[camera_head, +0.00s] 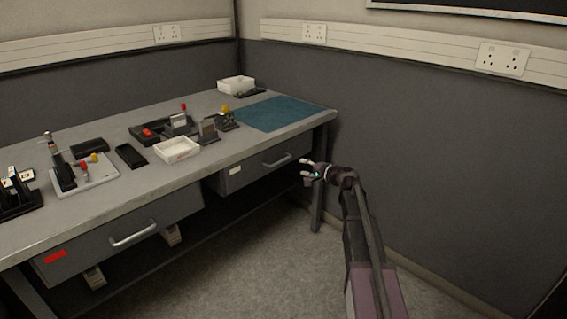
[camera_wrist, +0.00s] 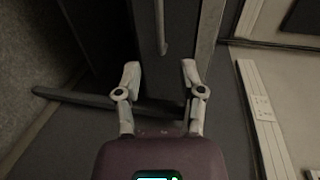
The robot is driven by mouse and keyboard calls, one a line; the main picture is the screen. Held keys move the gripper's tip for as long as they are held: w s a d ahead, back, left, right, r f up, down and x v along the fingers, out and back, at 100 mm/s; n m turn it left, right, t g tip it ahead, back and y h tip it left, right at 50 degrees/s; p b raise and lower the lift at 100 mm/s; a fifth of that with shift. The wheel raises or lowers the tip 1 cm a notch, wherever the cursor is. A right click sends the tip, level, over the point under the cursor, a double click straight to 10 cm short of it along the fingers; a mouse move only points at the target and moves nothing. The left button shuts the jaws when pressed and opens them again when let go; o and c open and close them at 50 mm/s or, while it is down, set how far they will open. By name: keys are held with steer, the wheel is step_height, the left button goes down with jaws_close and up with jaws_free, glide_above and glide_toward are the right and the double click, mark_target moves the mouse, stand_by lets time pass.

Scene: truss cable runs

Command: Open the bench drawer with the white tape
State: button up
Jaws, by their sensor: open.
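The bench drawer with the white tape (camera_head: 236,171) hangs under the right part of the bench and looks closed. Its bar handle (camera_head: 277,160) is silver. My gripper (camera_head: 306,168) is just right of this drawer, near the bench's right end, with its fingers pointing towards the handle. In the wrist view my gripper (camera_wrist: 160,75) is open and empty. The handle (camera_wrist: 161,28) shows ahead of the gap between the fingers, apart from them. A second drawer with red tape (camera_head: 55,257) is under the left part and also looks closed.
The bench top (camera_head: 130,200) carries several tools, a white tray (camera_head: 177,150) and a teal mat (camera_head: 272,114). A bench leg (camera_head: 318,205) stands below my gripper. The wall (camera_head: 440,150) is to the right. The floor in front is clear.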

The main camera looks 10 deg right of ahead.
mark_target(280, 161)
steer(key=b+x, duration=0.2)
steer(key=x, duration=1.1)
steer(key=shift+b, duration=0.3)
